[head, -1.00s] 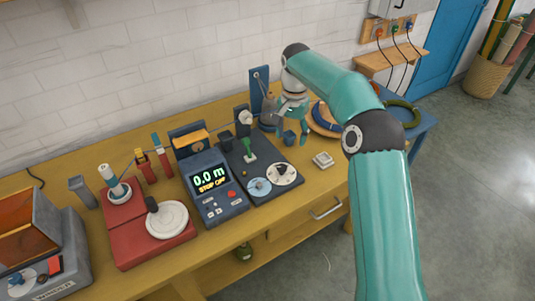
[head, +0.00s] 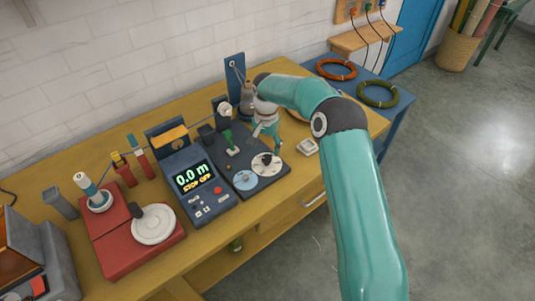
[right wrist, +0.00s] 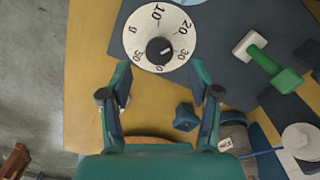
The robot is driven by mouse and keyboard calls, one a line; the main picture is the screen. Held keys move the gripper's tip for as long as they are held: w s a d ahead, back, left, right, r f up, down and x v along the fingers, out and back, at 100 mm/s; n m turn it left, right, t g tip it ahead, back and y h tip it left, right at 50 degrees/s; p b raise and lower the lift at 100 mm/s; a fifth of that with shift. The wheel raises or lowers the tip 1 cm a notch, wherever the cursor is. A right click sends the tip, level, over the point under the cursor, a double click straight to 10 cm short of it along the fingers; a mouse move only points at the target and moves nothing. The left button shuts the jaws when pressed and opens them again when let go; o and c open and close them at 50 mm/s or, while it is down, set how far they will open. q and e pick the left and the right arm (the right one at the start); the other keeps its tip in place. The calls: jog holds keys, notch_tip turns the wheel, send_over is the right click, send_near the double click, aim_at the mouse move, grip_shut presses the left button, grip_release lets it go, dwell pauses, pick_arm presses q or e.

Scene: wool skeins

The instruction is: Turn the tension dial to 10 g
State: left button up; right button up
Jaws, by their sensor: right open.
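The tension dial (head: 272,160) is a white disc with a black knob, at the front right of the dark panel. In the right wrist view the dial (right wrist: 145,28) shows the numbers 10, 20 and 30 and a "g". Its black knob (right wrist: 159,51) carries a small pale mark facing the right side of the disc; I cannot tell the exact reading. My right gripper (head: 267,143) is open and empty behind the dial; in its wrist view the fingers (right wrist: 160,76) sit either side, apart from the knob. My left gripper is not in view.
A green lever (head: 230,140) and a pale blue disc (head: 245,180) share the panel. The counter (head: 198,190) beside it reads 0.0 m, STOP OFF. A blue lobed knob (right wrist: 186,117) lies between my fingers' bases. A small white square block (head: 307,146) is right of the panel.

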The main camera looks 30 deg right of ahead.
aim_at(267, 157)
jog(key=shift+f, duration=2.3)
jog(key=c, duration=1.1)
jog(key=shift+d, duration=0.2)
jog(key=shift+c, duration=0.3)
jog(key=shift+a, duration=0.15)
